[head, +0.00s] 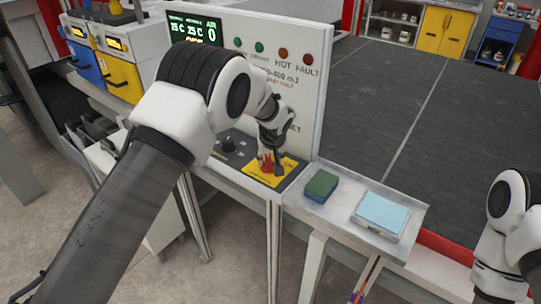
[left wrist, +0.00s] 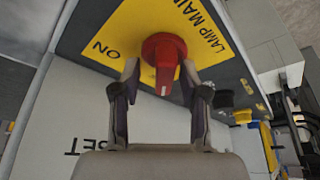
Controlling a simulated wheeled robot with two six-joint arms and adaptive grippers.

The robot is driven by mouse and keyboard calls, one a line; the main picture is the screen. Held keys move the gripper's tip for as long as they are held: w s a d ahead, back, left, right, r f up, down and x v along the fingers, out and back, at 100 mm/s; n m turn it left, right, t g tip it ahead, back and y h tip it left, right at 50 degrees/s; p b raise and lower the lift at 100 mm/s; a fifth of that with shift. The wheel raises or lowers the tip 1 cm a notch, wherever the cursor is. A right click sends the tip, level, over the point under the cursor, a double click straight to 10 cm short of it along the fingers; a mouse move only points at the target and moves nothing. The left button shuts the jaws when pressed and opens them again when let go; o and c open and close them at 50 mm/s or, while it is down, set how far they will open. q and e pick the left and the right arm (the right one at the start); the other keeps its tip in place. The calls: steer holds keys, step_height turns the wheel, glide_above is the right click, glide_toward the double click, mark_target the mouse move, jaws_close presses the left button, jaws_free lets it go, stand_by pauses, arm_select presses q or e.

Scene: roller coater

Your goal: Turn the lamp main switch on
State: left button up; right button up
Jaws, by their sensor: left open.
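The lamp main switch is a red rotary knob (left wrist: 163,52) on a yellow plate (left wrist: 110,30) with the printed words "LAMP MAI…" and "ON". In the left wrist view a white mark shows on the knob's near end. My left gripper (left wrist: 160,72) is open, with one finger on each side of the knob; I cannot tell whether either finger touches it. In the head view the red knob (head: 265,161) is partly hidden by my left gripper (head: 271,158), which points down over the yellow plate (head: 289,168). My right arm shows at the right edge, without its gripper.
A white panel (head: 308,90) with lights and a display (head: 194,30) stands behind the switch. A black knob (head: 228,145) sits to the left.

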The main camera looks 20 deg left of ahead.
arm_select(q)
steer(key=shift+s+a+r, duration=0.1)
steer(key=shift+s, duration=0.1)
steer(key=shift+c, duration=1.3)
steer(key=shift+s+r, duration=0.1)
jaws_close()
